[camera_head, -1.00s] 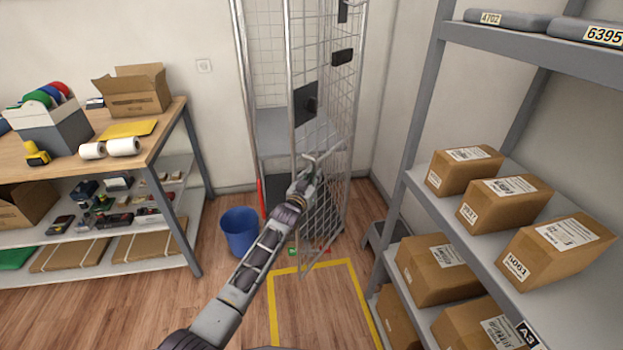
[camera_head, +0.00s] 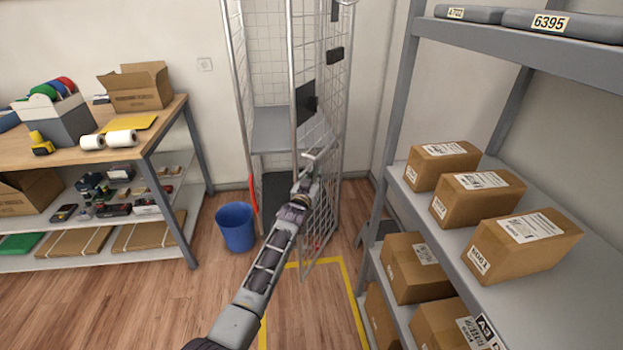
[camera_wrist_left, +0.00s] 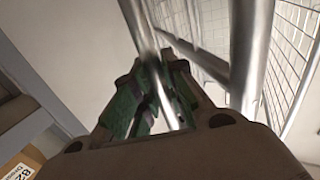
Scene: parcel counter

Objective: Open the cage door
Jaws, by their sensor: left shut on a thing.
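The cage (camera_head: 232,70) is a tall grey wire-mesh roll cage against the back wall in the head view. Its mesh door (camera_head: 318,225) stands ajar, with its free edge turned toward me and its lower corner above the floor marking. My left gripper (camera_head: 317,160) is at the door's free-edge post, at about mid height. In the left wrist view my left gripper (camera_wrist_left: 160,105) has its green-padded fingers closed around a metal bar of the door (camera_wrist_left: 150,50). The fingers hide the exact contact. My right gripper is in neither view.
A blue bin (camera_head: 237,230) stands on the floor left of the cage, beside a workbench (camera_head: 165,125). A parcel rack (camera_head: 400,110) with several cartons is close on the right. A yellow floor outline (camera_head: 350,285) encloses clear floor before the cage.

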